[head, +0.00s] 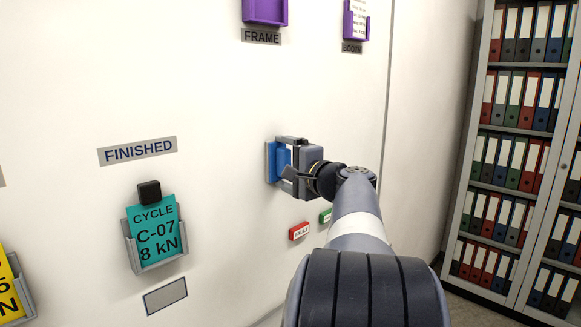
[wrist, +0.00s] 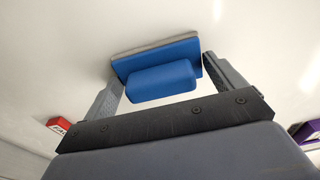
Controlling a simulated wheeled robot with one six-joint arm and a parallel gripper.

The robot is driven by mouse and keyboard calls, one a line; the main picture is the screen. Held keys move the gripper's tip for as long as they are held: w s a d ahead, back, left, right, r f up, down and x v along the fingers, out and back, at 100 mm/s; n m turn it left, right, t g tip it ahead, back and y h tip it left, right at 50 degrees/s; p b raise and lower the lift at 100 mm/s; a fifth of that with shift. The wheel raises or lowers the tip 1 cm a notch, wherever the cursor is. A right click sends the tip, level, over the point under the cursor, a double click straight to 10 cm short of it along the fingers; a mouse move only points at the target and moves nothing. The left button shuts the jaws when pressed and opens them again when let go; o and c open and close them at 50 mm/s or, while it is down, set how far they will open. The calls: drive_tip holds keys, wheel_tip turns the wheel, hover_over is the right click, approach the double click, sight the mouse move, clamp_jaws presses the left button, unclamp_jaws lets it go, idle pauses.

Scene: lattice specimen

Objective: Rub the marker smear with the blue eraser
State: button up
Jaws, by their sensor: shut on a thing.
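The blue eraser (head: 271,162) is at the white wall panel, its felt side toward the surface. In the wrist view the eraser (wrist: 162,83) shows a blue handle, a blue back and a grey pad. The pad lies against or very near the white surface; I cannot tell if it touches. My gripper (head: 287,158) is shut on the eraser's handle, with one finger on each side in the wrist view (wrist: 160,76). No marker smear shows in either view; the eraser and gripper cover part of the panel.
A red FAULT tag (head: 299,231) and a green tag (head: 325,215) sit just below my gripper. A teal CYCLE card (head: 155,230) stands in a holder at left under a FINISHED label (head: 137,151). Purple holders (head: 265,11) are above. Binder shelves (head: 515,130) stand at right.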

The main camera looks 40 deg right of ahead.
drive_tip(key=shift+a+b, duration=0.35)
drive_tip(key=shift+a, duration=0.65)
drive_tip(key=shift+s+r, duration=0.1)
drive_tip(key=shift+r, duration=0.25)
drive_tip(key=shift+d, duration=1.8)
drive_tip(key=w+d+p, duration=0.1)
drive_tip(key=d, duration=0.6)
